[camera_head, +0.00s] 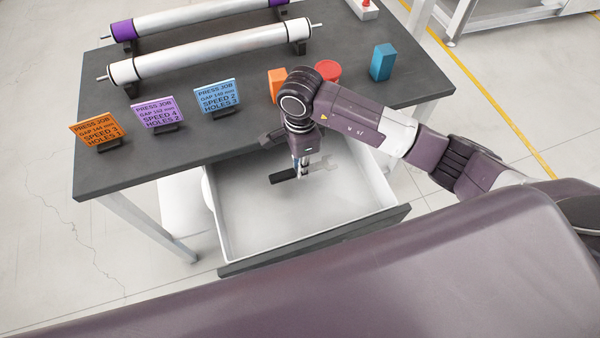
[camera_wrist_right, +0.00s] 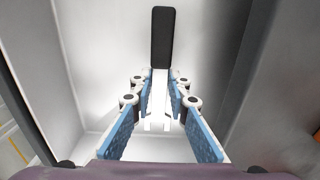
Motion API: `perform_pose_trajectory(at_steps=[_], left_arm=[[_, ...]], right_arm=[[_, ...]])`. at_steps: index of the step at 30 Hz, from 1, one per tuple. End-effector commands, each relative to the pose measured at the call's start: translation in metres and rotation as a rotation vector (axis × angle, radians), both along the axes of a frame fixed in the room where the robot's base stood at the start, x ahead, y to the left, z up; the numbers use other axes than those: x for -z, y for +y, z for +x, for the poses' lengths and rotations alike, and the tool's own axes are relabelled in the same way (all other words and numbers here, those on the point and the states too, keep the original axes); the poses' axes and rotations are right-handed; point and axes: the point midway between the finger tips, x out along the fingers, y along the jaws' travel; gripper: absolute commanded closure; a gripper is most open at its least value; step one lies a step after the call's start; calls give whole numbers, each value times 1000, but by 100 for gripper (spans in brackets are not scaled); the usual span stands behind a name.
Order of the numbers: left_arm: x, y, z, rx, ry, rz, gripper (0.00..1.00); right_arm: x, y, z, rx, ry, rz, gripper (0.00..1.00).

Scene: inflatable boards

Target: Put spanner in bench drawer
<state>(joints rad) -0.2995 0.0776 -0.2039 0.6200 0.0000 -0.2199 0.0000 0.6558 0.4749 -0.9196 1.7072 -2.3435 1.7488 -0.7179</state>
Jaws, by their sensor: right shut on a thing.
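The bench drawer (camera_head: 250,218) is pulled open below the dark bench top, with a pale empty-looking interior and a dark front panel. My right gripper (camera_head: 302,172) points down into the drawer opening and is shut on the spanner (camera_head: 284,177). The spanner has a black handle to the left of the fingers and a silvery open head to their right. In the right wrist view, the handle (camera_wrist_right: 163,38) sticks out beyond the fingers, with the drawer's pale floor and walls around it. I cannot tell whether the spanner touches the floor. My left gripper is not in view.
On the bench top (camera_head: 235,150) stand orange, purple and blue job cards, an orange block (camera_head: 278,84), a red round item (camera_head: 327,72), a blue block (camera_head: 382,62) and rollers on supports (camera_head: 200,52). The drawer's front panel (camera_head: 315,240) lies nearest me.

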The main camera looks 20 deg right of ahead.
Motion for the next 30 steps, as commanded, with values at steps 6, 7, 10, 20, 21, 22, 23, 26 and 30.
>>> perform_pose_trajectory(at_steps=[6, 7, 10, 20, 21, 22, 23, 26, 30], left_arm=[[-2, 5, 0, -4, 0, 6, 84], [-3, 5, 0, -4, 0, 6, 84], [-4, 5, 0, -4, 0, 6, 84], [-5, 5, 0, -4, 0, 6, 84], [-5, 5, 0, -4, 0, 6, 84], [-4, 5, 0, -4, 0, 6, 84], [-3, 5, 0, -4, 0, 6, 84], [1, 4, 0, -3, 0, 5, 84], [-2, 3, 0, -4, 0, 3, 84]], right_arm=[[20, 0, 0, 1, 3, 0, 100], [25, 0, -1, 1, 3, 0, 100], [41, 1, 0, 1, 3, 1, 100], [54, 0, 1, -1, -2, 1, 100], [54, 0, 1, -1, -2, 1, 100], [54, 0, 1, -1, -2, 0, 100], [55, 0, 1, -1, -2, 0, 100], [59, 0, 1, -1, -2, 0, 100], [57, 0, 0, 0, 0, 0, 69]])
